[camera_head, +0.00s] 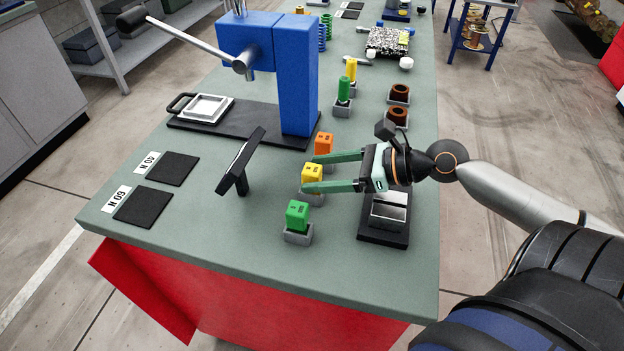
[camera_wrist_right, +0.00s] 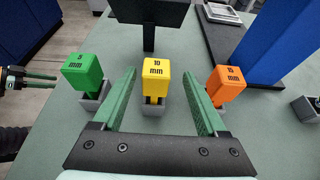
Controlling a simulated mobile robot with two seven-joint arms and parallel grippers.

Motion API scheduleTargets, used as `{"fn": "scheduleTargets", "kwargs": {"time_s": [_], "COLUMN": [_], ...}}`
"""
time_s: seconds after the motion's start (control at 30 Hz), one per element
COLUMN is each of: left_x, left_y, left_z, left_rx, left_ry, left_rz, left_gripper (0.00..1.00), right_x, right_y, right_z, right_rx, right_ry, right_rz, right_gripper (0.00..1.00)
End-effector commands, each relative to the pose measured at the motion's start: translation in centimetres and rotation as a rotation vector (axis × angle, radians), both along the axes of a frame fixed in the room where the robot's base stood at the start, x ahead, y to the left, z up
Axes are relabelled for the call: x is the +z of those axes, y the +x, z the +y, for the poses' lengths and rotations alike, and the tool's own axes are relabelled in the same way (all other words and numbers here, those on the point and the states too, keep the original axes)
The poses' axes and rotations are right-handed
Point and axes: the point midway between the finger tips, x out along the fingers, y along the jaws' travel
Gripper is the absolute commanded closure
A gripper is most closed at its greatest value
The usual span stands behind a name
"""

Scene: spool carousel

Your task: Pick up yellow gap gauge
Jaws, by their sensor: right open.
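The yellow gap gauge (camera_head: 312,175), a block marked 10 mm in the right wrist view (camera_wrist_right: 155,78), stands upright in a small grey holder (camera_head: 312,197). My right gripper (camera_head: 313,173) is open, its green fingers pointing at the yellow gauge, one on each side. In the right wrist view the gauge sits between the fingers with gaps on both sides. A green gauge marked 5 mm (camera_head: 297,213) and an orange gauge (camera_head: 323,143) stand in holders on either side. My left gripper (camera_wrist_right: 40,79) shows small at the left edge of the right wrist view; its opening is unclear.
A dark tilted panel on a stand (camera_head: 241,162) is just beyond the gauges. A blue press (camera_head: 297,80) stands behind. A metal block on a black base (camera_head: 388,211) lies close under my right gripper. The green tabletop (camera_head: 250,260) is clear in front.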

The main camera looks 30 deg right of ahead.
Motion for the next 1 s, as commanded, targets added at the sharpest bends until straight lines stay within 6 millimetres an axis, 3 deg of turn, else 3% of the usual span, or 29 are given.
{"fn": "scheduleTargets", "kwargs": {"time_s": [0.5,0.87,1.0], "left_x": [-0.8,-0.8,-0.8], "left_y": [0.0,0.0,0.1], "left_z": [0.0,0.0,0.0], "left_rx": [0.000,0.001,0.001], "left_ry": [0.000,0.000,0.000], "left_rz": [0.000,-0.001,-0.001], "left_gripper": [0.50,0.50,0.50], "right_x": [-2.1,-2.3,-2.3], "right_y": [2.8,3.1,3.1], "right_z": [3.0,3.3,3.3], "right_rx": [-0.001,0.000,0.000], "right_ry": [0.000,0.000,0.000], "right_rz": [-0.002,0.001,0.001], "right_gripper": [0.25,0.25,0.37]}}
